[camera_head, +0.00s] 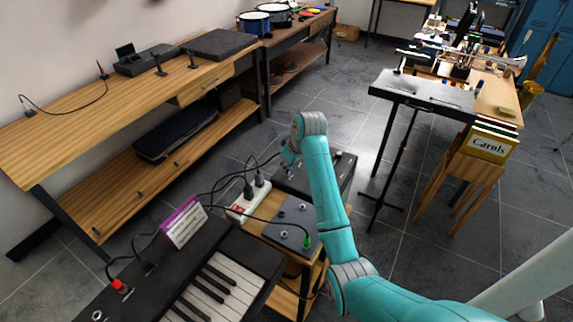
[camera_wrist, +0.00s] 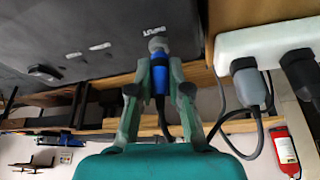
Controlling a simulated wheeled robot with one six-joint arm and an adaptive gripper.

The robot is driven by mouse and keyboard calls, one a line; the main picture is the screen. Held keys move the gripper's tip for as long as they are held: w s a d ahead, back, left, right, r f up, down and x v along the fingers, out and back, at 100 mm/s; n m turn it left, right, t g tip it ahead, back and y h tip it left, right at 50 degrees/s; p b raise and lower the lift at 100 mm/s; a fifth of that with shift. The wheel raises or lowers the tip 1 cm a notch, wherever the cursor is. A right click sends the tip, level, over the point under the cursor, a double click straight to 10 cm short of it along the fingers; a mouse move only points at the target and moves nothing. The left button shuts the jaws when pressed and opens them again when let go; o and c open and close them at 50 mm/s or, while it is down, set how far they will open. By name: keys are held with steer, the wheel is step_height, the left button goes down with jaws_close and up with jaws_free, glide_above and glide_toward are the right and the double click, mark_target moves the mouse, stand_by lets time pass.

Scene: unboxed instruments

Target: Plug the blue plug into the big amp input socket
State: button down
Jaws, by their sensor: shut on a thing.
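My gripper (camera_wrist: 160,88) is shut on the blue plug (camera_wrist: 160,78) in the wrist view. The plug points at the dark grey face of the big amp (camera_wrist: 100,28), and its cable hangs down between the fingers. A white input label on that face sits just above the plug's grey tip. The tip is at or very close to the face. The socket is hidden behind it, so I cannot tell whether the tip is inside. In the head view my gripper (camera_head: 289,160) is beside the dark big amp (camera_head: 335,172), which my arm partly covers.
A white power strip (camera_head: 247,207) with dark plugs stands close by; it also shows in the wrist view (camera_wrist: 236,45). A grey panel (camera_head: 290,214) holds a green plug (camera_head: 307,243). A keyboard (camera_head: 215,290) with a red plug (camera_head: 121,287) is in front. Loose cables cross between them.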

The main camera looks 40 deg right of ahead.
steer(key=shift+f, duration=0.45)
steer(key=c, duration=1)
jaws_free()
steer(key=shift+c, duration=0.2)
steer(key=shift+r, duration=0.1)
steer(key=v, duration=0.6)
steer(key=shift+s+r, duration=0.1)
steer(key=shift+r, duration=0.1)
steer(key=shift+s+r, duration=0.2)
steer(key=shift+r, duration=0.2)
